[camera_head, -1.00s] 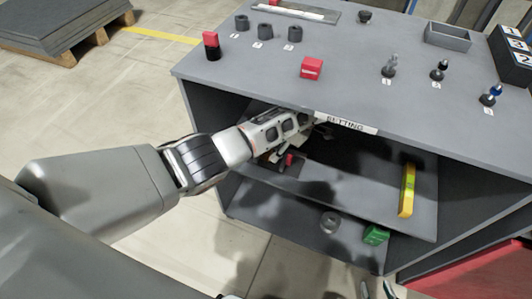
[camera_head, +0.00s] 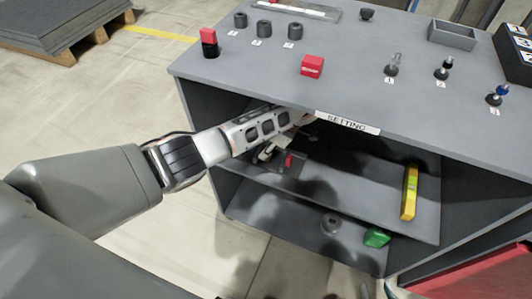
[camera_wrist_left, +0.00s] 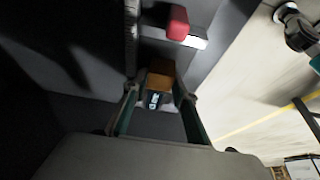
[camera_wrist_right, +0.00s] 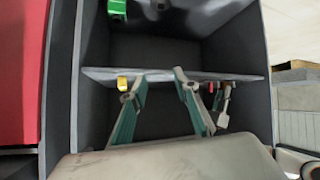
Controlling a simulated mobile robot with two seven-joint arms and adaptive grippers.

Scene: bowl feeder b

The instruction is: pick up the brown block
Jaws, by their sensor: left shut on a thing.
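The brown block (camera_wrist_left: 160,82) shows in the left wrist view between the fingers of my left gripper (camera_wrist_left: 156,90), which is shut on it. A dark face with pale lettering shows on its near side. I cannot tell whether the block touches the shelf. In the head view the left hand reaches under the table top into the cabinet, and the block is not clearly visible. My right gripper (camera_wrist_right: 159,74) is open and empty in the right wrist view, in front of the cabinet opening.
A red block (camera_wrist_left: 178,23) is just beyond the brown block; a red piece (camera_head: 289,160) shows on the shelf. A yellow level (camera_head: 409,192) is at the shelf's right, with a green block (camera_head: 377,237) below. The grey table top (camera_head: 250,88) overhangs the left hand.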

